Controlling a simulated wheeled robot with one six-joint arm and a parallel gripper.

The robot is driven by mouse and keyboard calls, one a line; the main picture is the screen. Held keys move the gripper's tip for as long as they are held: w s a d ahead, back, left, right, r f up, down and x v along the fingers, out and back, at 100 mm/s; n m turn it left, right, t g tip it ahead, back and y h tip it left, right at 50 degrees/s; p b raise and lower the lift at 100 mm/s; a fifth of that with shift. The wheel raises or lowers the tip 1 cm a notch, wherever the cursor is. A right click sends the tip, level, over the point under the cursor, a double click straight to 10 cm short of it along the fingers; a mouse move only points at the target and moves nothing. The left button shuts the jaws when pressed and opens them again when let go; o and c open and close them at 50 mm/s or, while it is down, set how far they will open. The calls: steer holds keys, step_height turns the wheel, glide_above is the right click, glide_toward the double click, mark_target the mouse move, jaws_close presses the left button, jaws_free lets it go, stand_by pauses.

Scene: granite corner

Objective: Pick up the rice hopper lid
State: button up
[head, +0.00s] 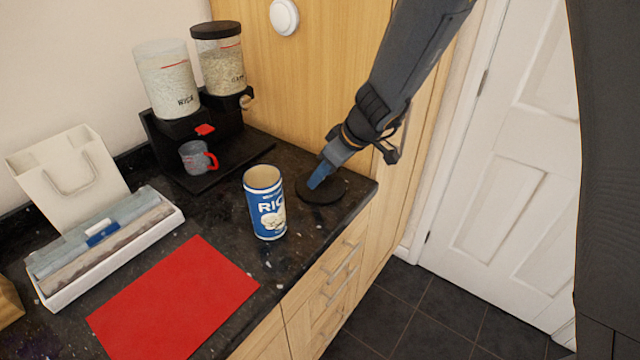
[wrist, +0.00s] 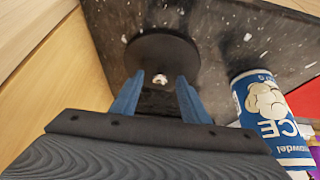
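The rice hopper lid, a flat black disc (head: 322,194), lies on the dark granite counter near its right corner. In the wrist view the lid (wrist: 160,50) is just ahead of my fingers, with a small pale knob (wrist: 160,79) showing between the fingertips. My gripper (head: 316,183) points down at the lid from above; its blue fingers (wrist: 158,84) are apart, one on each side of the knob. I cannot tell whether they touch the lid. The rice hopper (head: 166,80), clear and filled with grain, stands at the back left with no black lid on it.
A blue rice canister (head: 266,215) stands open just left of the lid. A second hopper (head: 220,68) has a black lid.

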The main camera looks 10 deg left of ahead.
jaws_close()
steer(key=shift+r, duration=0.1)
